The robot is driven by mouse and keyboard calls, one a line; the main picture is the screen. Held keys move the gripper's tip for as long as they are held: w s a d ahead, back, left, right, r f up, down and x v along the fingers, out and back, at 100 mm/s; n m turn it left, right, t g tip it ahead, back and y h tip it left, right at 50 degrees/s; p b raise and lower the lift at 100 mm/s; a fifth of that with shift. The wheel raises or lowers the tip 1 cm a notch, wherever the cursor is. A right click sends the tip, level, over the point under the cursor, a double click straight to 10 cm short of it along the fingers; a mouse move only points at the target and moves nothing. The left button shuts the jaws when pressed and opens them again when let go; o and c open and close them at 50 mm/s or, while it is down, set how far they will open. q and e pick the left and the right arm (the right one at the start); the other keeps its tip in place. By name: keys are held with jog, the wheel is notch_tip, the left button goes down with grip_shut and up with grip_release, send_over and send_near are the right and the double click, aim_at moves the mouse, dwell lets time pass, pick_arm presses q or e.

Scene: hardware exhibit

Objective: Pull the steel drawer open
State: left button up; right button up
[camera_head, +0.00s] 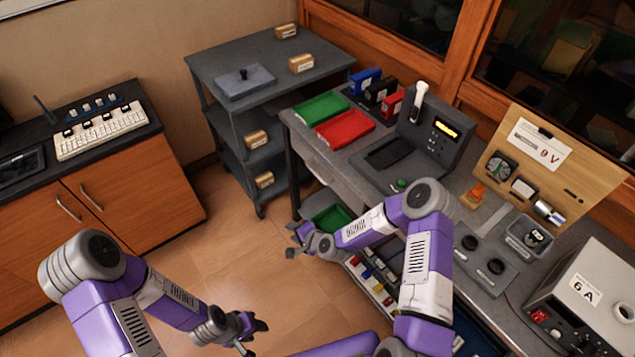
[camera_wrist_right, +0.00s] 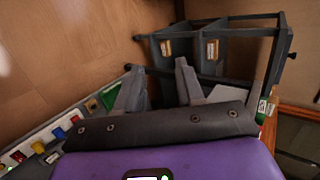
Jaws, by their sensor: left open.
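A pale grey steel drawer front (camera_head: 322,168) shows under the left end of the workbench, below the green and red trays; it looks closed, and its handle is not clear. My right gripper (camera_head: 292,240) is out over the floor in front of the bench, lower than that front and apart from it. In the right wrist view its two fingers (camera_wrist_right: 158,82) stand apart with nothing held between them. My left gripper (camera_head: 254,336) is low at the bottom of the head view, open and empty, away from the bench.
A green bin (camera_head: 331,218) and a rack of small coloured parts (camera_head: 372,280) sit low under the bench, close to my right arm. A grey shelf cart (camera_head: 213,68) stands behind, left of the bench. The tiled floor (camera_head: 215,250) between is clear.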

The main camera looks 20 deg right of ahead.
jog(key=w+d+m+t+h+b, duration=0.3)
jog(key=w+d+m+t, duration=0.2)
jog(key=w+d+m, duration=0.4)
jog(key=m+t+h, duration=0.1)
jog(key=m+h, duration=0.1)
send_near(316, 175)
jog(key=x, duration=0.3)
jog(key=b+x, duration=0.2)
jog(key=x, duration=0.3)
jog(key=shift+s+f, duration=0.1)
pick_arm(q)
notch_tip(316, 175, down, 7)
jog(key=shift+f+b, duration=0.15)
jog(key=shift+b, duration=0.2)
pick_arm(e)
jog(key=shift+x, duration=1.05)
jog(key=shift+a, duration=0.1)
grip_shut()
